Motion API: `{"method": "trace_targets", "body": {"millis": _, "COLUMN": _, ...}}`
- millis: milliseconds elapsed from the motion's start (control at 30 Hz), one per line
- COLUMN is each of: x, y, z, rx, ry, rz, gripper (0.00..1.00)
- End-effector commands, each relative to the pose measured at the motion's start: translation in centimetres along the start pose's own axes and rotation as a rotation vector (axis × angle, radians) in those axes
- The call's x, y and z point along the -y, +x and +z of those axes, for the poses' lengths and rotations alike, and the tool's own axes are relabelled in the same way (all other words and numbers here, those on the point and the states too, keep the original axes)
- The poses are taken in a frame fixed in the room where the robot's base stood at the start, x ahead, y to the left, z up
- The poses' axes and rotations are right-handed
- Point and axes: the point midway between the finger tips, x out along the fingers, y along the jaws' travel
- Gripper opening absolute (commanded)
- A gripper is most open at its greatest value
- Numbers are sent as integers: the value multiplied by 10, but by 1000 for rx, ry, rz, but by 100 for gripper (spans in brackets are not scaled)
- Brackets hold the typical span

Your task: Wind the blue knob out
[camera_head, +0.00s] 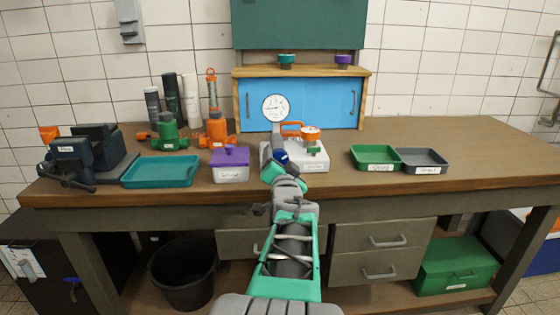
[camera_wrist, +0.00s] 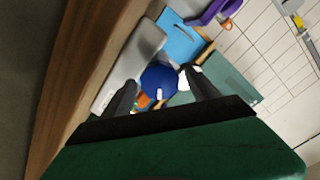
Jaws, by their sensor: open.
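The blue knob (camera_wrist: 158,79) shows in the wrist view between my two dark fingertips, with a small white mark on its face. In the head view the knob (camera_head: 282,157) is a small blue patch at the left front of a white-grey unit (camera_head: 312,160), partly hidden by my gripper. My gripper (camera_wrist: 160,82) is open, with one finger on each side of the knob. I cannot tell whether the fingers touch it. In the head view my gripper (camera_head: 270,163) reaches over the bench's front to the unit.
A purple-lidded box (camera_head: 231,165) stands close left of the unit. A teal tray (camera_head: 160,172) and a dark vise (camera_head: 85,155) are farther left. Green (camera_head: 376,166) and grey (camera_head: 422,169) trays lie right. A round gauge (camera_head: 275,107) stands behind. The bench's right end is clear.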

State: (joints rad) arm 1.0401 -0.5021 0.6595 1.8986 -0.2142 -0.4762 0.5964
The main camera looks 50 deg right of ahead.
Motion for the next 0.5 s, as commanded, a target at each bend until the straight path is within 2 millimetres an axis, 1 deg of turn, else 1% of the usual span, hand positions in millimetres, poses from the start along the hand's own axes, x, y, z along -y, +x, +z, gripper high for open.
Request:
{"method": "trace_targets", "body": {"millis": 33, "x": 0, "y": 5, "z": 1, "rx": 1, "ry": 0, "rz": 0, "gripper": 69}}
{"method": "trace_targets", "body": {"millis": 100, "x": 0, "y": 8, "z": 1, "rx": 1, "ry": 0, "rz": 1, "gripper": 69}}
{"method": "trace_targets", "body": {"millis": 300, "x": 0, "y": 8, "z": 0, "rx": 0, "ry": -1, "rz": 1, "gripper": 69}}
{"method": "trace_targets", "body": {"millis": 367, "x": 0, "y": 8, "z": 0, "rx": 0, "ry": -1, "rz": 0, "gripper": 65}}
{"method": "trace_targets", "body": {"millis": 500, "x": 0, "y": 8, "z": 0, "rx": 0, "ry": -1, "rz": 0, "gripper": 54}}
